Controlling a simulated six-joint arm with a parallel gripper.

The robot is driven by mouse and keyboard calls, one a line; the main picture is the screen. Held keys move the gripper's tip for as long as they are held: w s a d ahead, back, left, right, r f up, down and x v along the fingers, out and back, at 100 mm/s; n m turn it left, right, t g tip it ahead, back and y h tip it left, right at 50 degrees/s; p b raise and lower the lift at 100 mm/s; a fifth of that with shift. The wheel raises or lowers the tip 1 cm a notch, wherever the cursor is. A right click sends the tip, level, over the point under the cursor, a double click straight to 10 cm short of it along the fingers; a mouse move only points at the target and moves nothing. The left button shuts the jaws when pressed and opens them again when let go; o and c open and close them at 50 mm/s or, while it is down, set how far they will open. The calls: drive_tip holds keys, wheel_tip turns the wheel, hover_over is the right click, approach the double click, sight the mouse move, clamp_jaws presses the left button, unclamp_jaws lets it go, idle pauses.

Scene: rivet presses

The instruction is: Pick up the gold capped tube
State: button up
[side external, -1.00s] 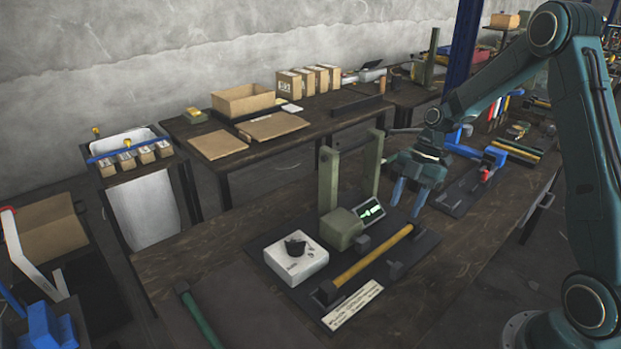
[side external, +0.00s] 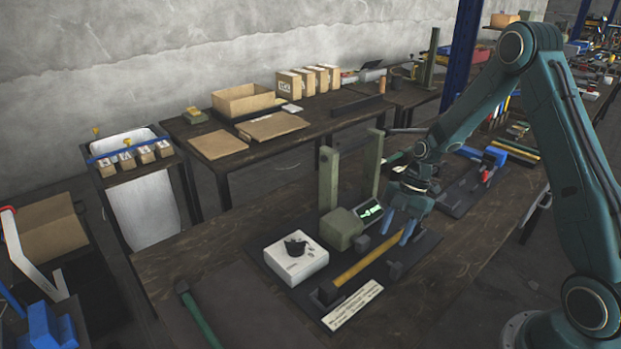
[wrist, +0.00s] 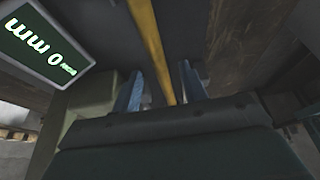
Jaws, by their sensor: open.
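A yellow-gold tube (side external: 355,266) lies on a dark fixture plate (side external: 305,293), its near end in a dark block (side external: 325,294). Its far end is hidden behind my gripper (side external: 401,236) in the side view. My gripper is open with blue fingers, low over the tube's far part. In the wrist view the tube (wrist: 148,45) runs down between the two fingers of my gripper (wrist: 162,88), with a gap on each side. I cannot tell whether a finger touches it, and I cannot make out a cap.
A grey-green press with two posts (side external: 329,180) and a lit display (side external: 369,211) stands just left of the tube. A white box with a black knob (side external: 296,262) is on the plate. A label card (side external: 354,306) lies in front.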

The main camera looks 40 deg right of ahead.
drive_tip(key=shift+x, duration=1.2)
clamp_jaws()
